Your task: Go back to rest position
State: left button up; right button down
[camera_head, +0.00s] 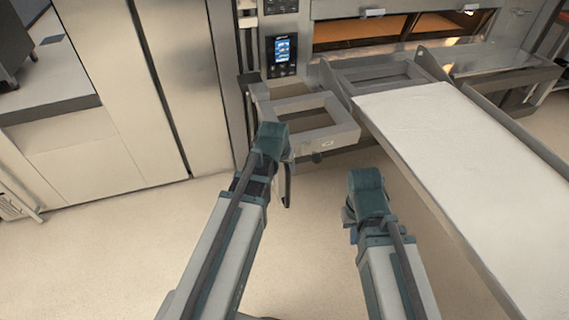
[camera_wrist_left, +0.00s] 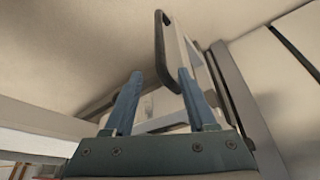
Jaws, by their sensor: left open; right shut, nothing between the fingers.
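My left arm reaches up from the bottom of the head view, and its wrist end (camera_head: 270,145) is beside the grey frame at the oven front. Its fingers are mostly hidden there. In the left wrist view the two blue fingers of my left gripper (camera_wrist_left: 158,88) stand apart with nothing held between them. A dark, rounded bar (camera_wrist_left: 161,50) shows just beyond the fingers; I cannot tell whether it touches one. My right gripper (camera_head: 351,228) is low over the floor, left of the white loader; its fingers are mostly hidden under the wrist, and it is shut and empty.
A long loader with a white top (camera_head: 470,170) slopes down the right side. The deck oven (camera_head: 390,30) with a glowing window stands behind. A grey open frame (camera_head: 340,128) juts from it. Tall steel doors (camera_head: 130,80) stand at left. The floor (camera_head: 120,250) at lower left is clear.

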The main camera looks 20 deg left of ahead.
dwell(0.4)
pick_arm(q)
jog(key=s+d+r+m+g+p, duration=0.2)
jog(key=s+d+r+p, duration=0.4)
jog(key=s+r+p, duration=0.3)
jog(key=s+d+r+m+g+y+p, duration=0.1)
jog(key=s+d+r+g+p, duration=0.1)
jog(key=s+d+r+p, duration=0.5)
notch_tip(320, 180, up, 3)
jog(key=s+p, duration=0.2)
jog(key=p, duration=0.2)
jog(key=shift+f+m+g, duration=0.15)
jog(key=shift+m+g, duration=0.25)
jog(key=shift+d, duration=0.1)
jog(key=shift+c, duration=0.6)
jog(key=shift+s, duration=0.15)
